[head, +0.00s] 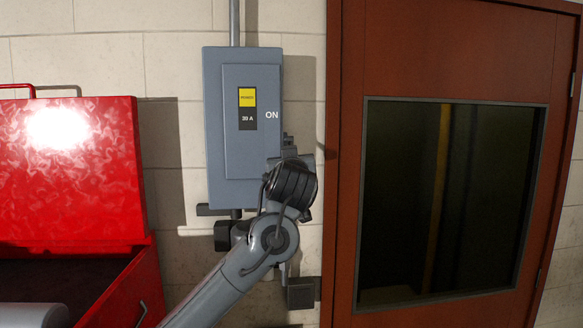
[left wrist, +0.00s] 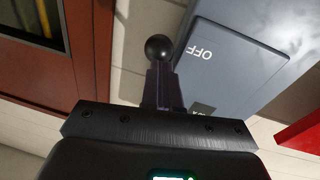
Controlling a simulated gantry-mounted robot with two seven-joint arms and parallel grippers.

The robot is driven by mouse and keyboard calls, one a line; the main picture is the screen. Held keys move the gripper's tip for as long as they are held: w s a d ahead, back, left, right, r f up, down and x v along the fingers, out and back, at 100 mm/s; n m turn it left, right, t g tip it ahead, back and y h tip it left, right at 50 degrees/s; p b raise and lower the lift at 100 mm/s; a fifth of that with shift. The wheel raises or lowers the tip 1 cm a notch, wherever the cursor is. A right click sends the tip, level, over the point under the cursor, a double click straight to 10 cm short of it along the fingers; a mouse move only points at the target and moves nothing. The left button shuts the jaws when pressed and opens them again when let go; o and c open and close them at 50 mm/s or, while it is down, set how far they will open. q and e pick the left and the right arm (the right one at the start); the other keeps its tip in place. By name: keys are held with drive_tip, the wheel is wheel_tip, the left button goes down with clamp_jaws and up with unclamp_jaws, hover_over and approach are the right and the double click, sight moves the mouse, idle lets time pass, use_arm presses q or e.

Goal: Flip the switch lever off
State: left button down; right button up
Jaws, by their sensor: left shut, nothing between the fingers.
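The grey switch box (head: 222,150) hangs on the wall, with a yellow and black label and "ON" on its upper right. The wrist view shows the box (left wrist: 225,65) upside down, with "OFF" on its face. The lever's black ball knob (left wrist: 158,47) shows just beyond my left fingertips beside the box; its stem is mostly hidden, and I cannot tell whether they touch. My left gripper (left wrist: 162,80) is shut and empty. In the head view my left wrist covers the box's lower right, hiding the lever. My right gripper is out of view.
A red metal chest (head: 80,180) with a raised lid stands left of the box. A brown door (head: 345,150) with a dark window stands close on the right. A conduit (head: 234,22) runs up from the box.

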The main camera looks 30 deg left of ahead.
use_arm(q)
drive_tip(key=shift+w+f, duration=0.1)
drive_tip(key=shift+f, duration=0.2)
idle(0.4)
drive_tip(key=shift+b, duration=0.3)
